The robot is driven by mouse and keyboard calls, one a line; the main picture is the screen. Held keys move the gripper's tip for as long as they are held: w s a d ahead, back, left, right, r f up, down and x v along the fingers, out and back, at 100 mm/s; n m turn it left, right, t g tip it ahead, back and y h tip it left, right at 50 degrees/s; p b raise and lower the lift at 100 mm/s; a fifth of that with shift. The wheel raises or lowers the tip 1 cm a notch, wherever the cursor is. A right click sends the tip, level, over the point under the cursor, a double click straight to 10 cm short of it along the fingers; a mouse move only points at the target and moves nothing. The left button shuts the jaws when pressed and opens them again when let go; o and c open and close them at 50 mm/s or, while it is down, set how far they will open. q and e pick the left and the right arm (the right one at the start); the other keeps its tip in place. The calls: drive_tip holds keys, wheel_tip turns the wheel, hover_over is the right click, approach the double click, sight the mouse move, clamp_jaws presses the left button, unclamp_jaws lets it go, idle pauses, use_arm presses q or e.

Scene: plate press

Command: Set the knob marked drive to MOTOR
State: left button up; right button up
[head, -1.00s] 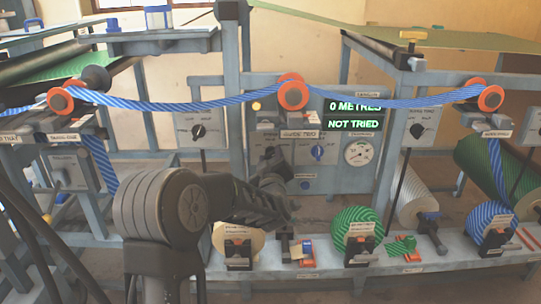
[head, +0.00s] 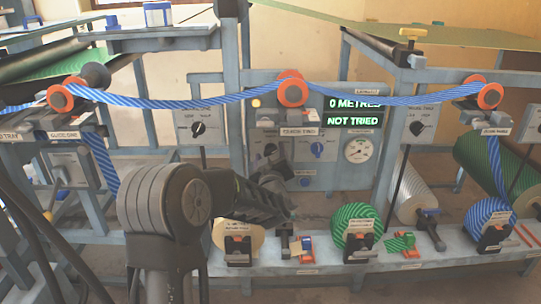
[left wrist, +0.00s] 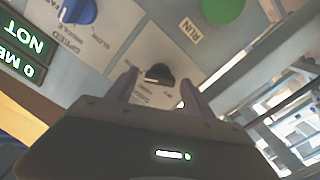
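A black knob (left wrist: 158,73) sits on a pale plate in the left wrist view, with small lettering that I cannot read clearly. My left gripper (left wrist: 160,88) is open, with one finger on each side of this knob. I cannot tell whether the fingers touch it. In the head view, my left gripper (head: 274,165) is in front of the grey control panel (head: 325,178) and partly hides the knob there. The knob's pointer setting is not clear. My right gripper is not in view.
A blue speed knob (left wrist: 78,10) and a green button (left wrist: 222,8) beside a RUN label flank the black knob. The display (head: 354,112) reads 0 METRES, NOT TRIED. A blue striped web (head: 190,104) runs above my arm. A bench (head: 330,262) with rolls stands below.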

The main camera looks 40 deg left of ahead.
use_arm(q)
drive_tip(key=p+v, duration=0.1)
drive_tip(key=v, duration=0.6)
drive_tip(key=shift+s+d, duration=0.3)
idle(0.5)
